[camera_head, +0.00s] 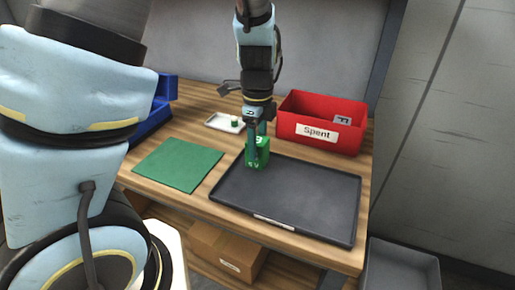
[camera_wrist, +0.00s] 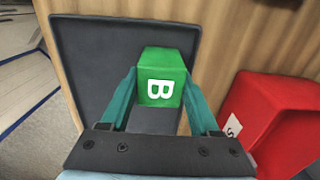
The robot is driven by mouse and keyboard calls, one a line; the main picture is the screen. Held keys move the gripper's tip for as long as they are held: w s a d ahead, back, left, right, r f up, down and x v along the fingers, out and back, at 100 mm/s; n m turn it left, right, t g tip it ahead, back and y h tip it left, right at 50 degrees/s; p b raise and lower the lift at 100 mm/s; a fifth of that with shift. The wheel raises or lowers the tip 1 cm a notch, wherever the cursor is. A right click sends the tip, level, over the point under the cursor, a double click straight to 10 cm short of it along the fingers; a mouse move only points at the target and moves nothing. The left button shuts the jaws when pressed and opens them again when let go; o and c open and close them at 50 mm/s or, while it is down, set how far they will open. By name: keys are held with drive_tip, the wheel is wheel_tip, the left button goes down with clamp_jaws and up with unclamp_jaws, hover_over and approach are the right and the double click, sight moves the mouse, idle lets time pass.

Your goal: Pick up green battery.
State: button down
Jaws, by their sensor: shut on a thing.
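The green battery (camera_head: 258,153) is a green block with a white letter B and other white marks. It is upright at the back left corner of the dark tray (camera_head: 300,205). In the wrist view the battery (camera_wrist: 162,75) sits between the two teal fingers of my gripper (camera_wrist: 160,88), one on each side. My gripper (camera_head: 256,140) is shut on it from above. I cannot tell whether the battery's underside touches the tray.
A red bin labelled Spent (camera_head: 340,148) stands behind the tray, with a grey item inside. A green mat (camera_head: 178,163) lies at left. A small white tray (camera_head: 218,123) with a small green item is behind. A blue bin (camera_head: 160,105) is at far left. Most of the dark tray is clear.

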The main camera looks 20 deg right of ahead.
wheel_tip(320, 180, up, 10)
drive_tip(key=shift+r+b, duration=0.1)
drive_tip(key=shift+b, duration=0.7)
